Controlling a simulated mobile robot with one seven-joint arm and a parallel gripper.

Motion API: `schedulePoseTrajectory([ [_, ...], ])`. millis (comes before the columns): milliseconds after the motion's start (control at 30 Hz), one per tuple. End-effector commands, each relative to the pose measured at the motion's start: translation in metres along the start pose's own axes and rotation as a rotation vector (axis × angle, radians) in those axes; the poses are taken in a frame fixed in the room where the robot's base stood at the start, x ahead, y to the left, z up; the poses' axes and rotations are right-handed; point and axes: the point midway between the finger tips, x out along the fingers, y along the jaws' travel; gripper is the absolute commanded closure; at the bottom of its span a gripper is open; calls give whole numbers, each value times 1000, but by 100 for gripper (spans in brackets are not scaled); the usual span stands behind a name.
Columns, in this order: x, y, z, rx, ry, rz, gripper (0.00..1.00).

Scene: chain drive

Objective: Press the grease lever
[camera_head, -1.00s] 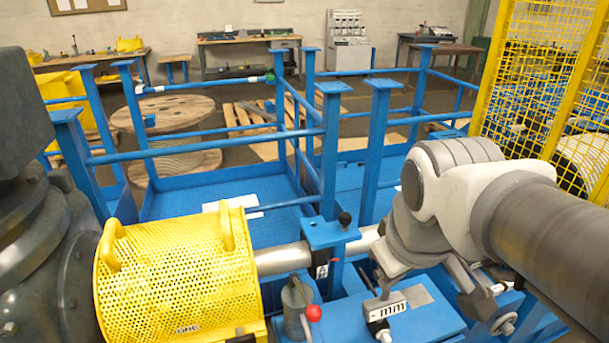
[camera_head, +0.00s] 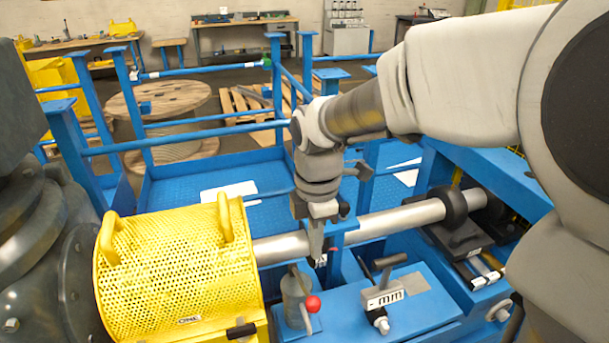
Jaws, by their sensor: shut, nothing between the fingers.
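A grey cylindrical grease pump (camera_head: 292,296) stands upright on the blue bench surface, low in the middle of the head view. Its lever carries a red ball knob (camera_head: 312,304), on the pump's right side. My gripper (camera_head: 317,256) points down, with its fingers together and nothing held. In the picture it is above and slightly right of the pump, in front of the steel shaft. It appears apart from the red knob; the exact depth gap cannot be told. The back of the pump's top is partly hard to make out.
A yellow perforated guard (camera_head: 178,265) stands left of the pump. A long steel shaft (camera_head: 400,218) runs behind it to the right. A block with a dark T-handle (camera_head: 384,292) sits on the blue bench to the right. Blue railings (camera_head: 215,132) stand behind.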

Motion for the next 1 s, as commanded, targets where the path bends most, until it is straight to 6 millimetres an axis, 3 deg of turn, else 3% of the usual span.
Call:
schedulePoseTrajectory([
  [467, 10, 0, 0, -4, 1, -4, 100],
  [1000, 114, -1, -1, -5, 1, -5, 100],
])
